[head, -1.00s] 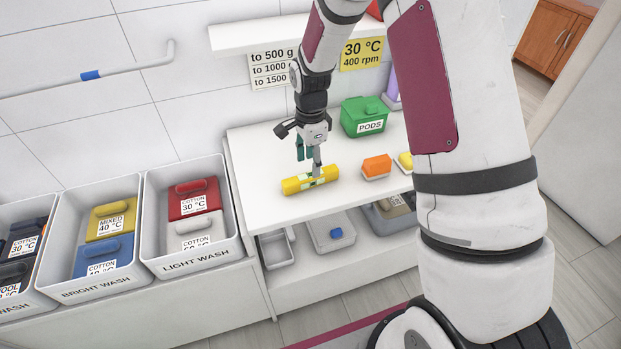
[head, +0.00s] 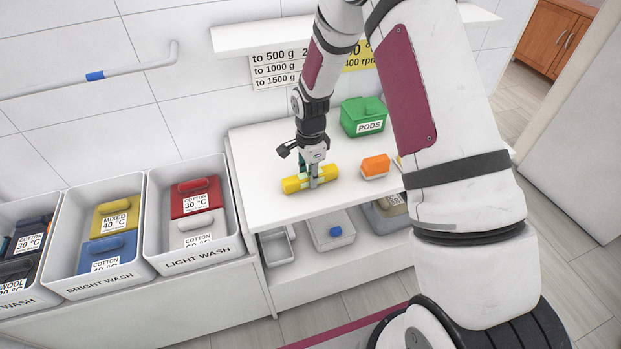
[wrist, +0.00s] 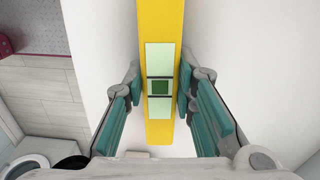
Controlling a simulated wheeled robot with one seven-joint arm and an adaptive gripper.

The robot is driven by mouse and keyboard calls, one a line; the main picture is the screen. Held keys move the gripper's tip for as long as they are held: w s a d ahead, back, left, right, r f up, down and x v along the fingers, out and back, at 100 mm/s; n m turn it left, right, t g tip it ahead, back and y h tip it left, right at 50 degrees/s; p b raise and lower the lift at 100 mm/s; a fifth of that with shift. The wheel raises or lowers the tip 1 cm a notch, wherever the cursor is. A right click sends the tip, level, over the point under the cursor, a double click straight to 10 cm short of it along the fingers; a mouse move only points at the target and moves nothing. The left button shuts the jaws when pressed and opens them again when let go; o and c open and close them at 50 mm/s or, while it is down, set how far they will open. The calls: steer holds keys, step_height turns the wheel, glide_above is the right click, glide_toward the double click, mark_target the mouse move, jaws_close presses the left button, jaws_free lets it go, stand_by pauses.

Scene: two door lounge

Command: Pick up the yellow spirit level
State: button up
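The yellow spirit level (head: 327,174) lies flat on the white tabletop near its front left part, with a pale label at its middle. My gripper (head: 309,176) points down over that middle, one finger on the far side and one on the near side. In the wrist view the spirit level (wrist: 161,25) runs up the picture between the two teal-padded fingers of my gripper (wrist: 160,82). The fingertips are close to its sides; narrow gaps seem to show beside the pads. The gripper looks open around it.
An orange block (head: 375,166) sits right of the level, and a green PODS box (head: 363,116) stands behind it. The white table (head: 262,196) has wash bins, including the LIGHT WASH bin (head: 232,232), at its left. A shelf (head: 270,37) hangs above.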

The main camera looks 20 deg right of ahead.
jaws_close()
